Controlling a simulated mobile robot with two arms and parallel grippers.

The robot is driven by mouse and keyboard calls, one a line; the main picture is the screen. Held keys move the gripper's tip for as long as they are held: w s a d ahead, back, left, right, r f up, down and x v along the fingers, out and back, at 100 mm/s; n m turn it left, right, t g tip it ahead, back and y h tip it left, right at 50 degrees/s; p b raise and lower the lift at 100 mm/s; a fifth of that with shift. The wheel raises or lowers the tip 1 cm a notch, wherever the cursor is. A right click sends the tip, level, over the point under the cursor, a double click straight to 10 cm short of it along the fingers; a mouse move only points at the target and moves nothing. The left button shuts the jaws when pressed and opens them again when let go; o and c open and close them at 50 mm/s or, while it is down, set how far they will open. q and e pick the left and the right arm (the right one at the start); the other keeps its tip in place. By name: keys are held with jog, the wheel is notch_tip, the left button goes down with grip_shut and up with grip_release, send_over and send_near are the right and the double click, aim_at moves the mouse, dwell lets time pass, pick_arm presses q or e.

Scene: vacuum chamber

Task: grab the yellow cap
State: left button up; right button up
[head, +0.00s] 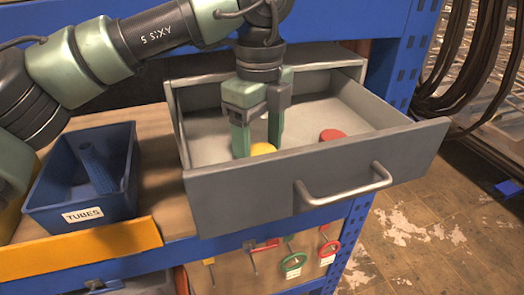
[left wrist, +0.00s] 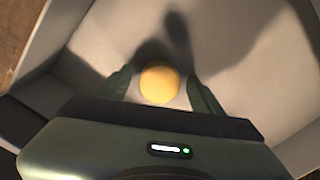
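The yellow cap (head: 262,149) lies in the open grey drawer (head: 205,135), near its front wall. In the left wrist view the yellow cap (left wrist: 159,84) sits between the fingertips, with a gap on each side. My left gripper (head: 258,143) points down into the drawer with its fingers apart around the cap. It also shows in the left wrist view (left wrist: 158,88), open and not touching the cap. The front wall hides the cap's lower part in the head view. My right gripper is not in view.
A red cap (head: 332,135) lies in the drawer to the right. The drawer's front panel (head: 250,192) has a metal handle (head: 345,188). A blue bin (head: 123,200) labelled TUBES stands left of the drawer. Tools hang below the drawer.

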pick_arm(q)
jog(key=c, duration=1.1)
jog(key=shift+r, duration=0.1)
